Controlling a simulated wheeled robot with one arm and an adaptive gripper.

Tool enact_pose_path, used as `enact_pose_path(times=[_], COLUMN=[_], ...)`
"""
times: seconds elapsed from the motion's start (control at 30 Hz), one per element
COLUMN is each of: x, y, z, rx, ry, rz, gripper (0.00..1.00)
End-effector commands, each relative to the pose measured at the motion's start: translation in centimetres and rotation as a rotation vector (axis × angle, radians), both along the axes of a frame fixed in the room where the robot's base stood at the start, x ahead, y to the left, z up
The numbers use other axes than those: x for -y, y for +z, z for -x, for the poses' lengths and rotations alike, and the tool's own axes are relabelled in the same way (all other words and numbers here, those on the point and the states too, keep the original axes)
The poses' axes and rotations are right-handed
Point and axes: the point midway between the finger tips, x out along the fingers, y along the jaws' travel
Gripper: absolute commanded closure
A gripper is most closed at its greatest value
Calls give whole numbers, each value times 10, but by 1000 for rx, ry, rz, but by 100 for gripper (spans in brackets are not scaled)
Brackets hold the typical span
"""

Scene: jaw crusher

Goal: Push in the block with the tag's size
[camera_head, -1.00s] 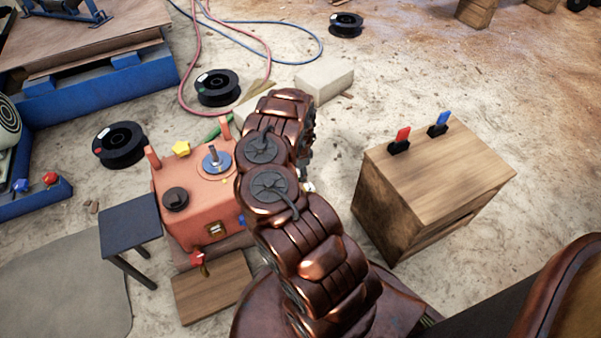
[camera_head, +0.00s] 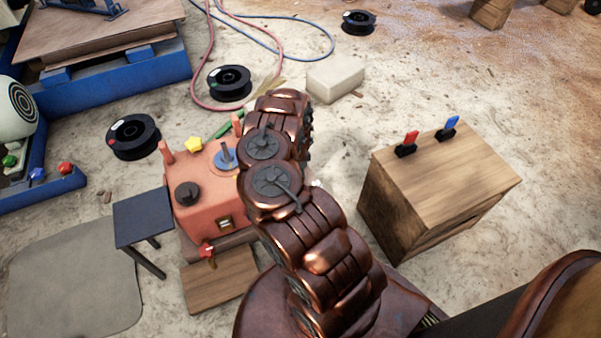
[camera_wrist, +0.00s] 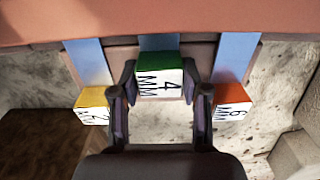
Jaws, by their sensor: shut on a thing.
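In the wrist view, my gripper (camera_wrist: 160,115) is shut on a green-edged block (camera_wrist: 160,80) whose white face reads "4 MM". A finger lies along each side of it. A yellow-edged block (camera_wrist: 92,103) marked 2 stands to the left and an orange-edged block (camera_wrist: 232,102) marked 6 to the right. Blue strips (camera_wrist: 88,62) run from the blocks toward the salmon-coloured machine (camera_wrist: 150,20). In the head view, the machine (camera_head: 205,212) is partly behind my arm, which hides my gripper and the blocks. I cannot read any tag there.
A wooden cabinet (camera_head: 430,185) with a red and a blue lever stands right of my arm. A small dark table (camera_head: 143,218) and a wooden board (camera_head: 218,280) are by the machine. Black spools (camera_head: 132,137) and hoses lie behind; open floor lies between.

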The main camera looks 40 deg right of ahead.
Motion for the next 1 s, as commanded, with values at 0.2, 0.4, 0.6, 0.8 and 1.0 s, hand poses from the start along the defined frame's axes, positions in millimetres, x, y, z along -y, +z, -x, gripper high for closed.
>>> enact_pose_path(times=[0.2,0.4,0.6,0.8,1.0], x=[-5,-3,-2,-2,-3], y=[0,0,0,12,36], z=[0,0,0,-2,-2], rx=[-4,-3,-2,0,3], ry=[2,0,0,2,1], rz=[-9,-6,-5,-3,-5], gripper=[37,29,29,29,29])
